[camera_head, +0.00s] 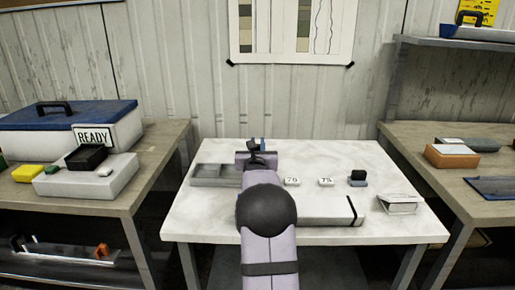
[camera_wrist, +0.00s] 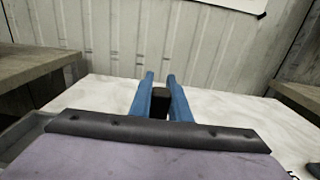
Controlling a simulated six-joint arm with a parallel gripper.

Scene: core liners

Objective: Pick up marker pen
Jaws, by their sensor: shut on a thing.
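My gripper (camera_head: 256,146) is over the back part of the white table (camera_head: 220,222), with my own arm in front of it in the head view. In the wrist view its two blue fingers (camera_wrist: 160,88) point away towards the wall. A small dark piece (camera_wrist: 160,97) shows between them, and the gripper is shut on it. It looks like the marker pen, but only a short dark part shows. I cannot tell whether it touches the table.
A grey compartment tray (camera_head: 217,174) is left of my arm. A long white box (camera_head: 325,210), number tags (camera_head: 326,182), a small dark block (camera_head: 357,178) and a white booklet-like box (camera_head: 400,204) are on the right. Side benches flank the table.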

